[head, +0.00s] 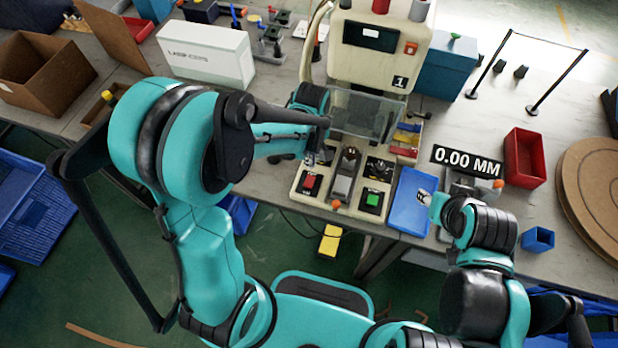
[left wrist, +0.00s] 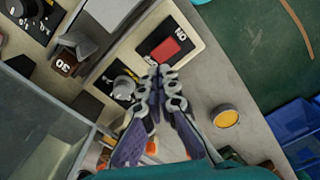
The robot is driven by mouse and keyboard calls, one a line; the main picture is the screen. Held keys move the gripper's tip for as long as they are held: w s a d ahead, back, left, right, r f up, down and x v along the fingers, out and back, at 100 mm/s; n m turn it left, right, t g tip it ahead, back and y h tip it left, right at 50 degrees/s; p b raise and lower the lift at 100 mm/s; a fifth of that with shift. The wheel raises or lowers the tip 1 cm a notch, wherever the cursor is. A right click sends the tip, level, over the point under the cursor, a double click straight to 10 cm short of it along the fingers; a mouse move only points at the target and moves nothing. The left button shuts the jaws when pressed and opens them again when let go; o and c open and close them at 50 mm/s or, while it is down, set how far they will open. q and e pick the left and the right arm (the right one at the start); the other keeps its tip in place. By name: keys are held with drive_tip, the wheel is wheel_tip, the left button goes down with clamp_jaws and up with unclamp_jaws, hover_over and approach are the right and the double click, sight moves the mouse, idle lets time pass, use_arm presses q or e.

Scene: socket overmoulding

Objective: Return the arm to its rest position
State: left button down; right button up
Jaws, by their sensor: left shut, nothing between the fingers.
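My left gripper (head: 309,158) is shut and empty over the left part of the machine's control panel (head: 299,196). In the left wrist view its closed fingertips (left wrist: 160,72) appear just below the red button (left wrist: 166,48), beside a silver knob (left wrist: 123,88). I cannot tell whether they touch the panel. My left arm reaches in from the left and partly hides the machine. My right gripper (head: 425,197) is over the blue tray (head: 406,205) at the right; its fingers are too small to read.
The beige machine (head: 372,60) stands behind the panel, with a clear guard (head: 365,112). A white box (head: 205,55) and a cardboard box (head: 40,75) stand at left. A red bin (head: 524,158), a small blue bin (head: 537,239) and round brown boards (head: 595,190) are at right.

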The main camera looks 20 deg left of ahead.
use_arm(q)
drive_tip(key=shift+r, duration=0.1)
drive_tip(key=s+a+r+m+t, duration=0.2)
drive_tip(key=s+r+m+t, duration=0.1)
drive_tip(key=s+r+m, duration=0.2)
drive_tip(key=s+a+r+m+t, duration=0.2)
drive_tip(key=s+r+m+t, duration=0.2)
drive_tip(key=r, duration=0.4)
drive_tip(key=s+m, duration=0.1)
drive_tip(key=m, duration=0.1)
drive_tip(key=shift+s+a+m+b, duration=0.15)
drive_tip(key=shift+a+m+b, duration=0.15)
drive_tip(key=shift+a+b, duration=0.05)
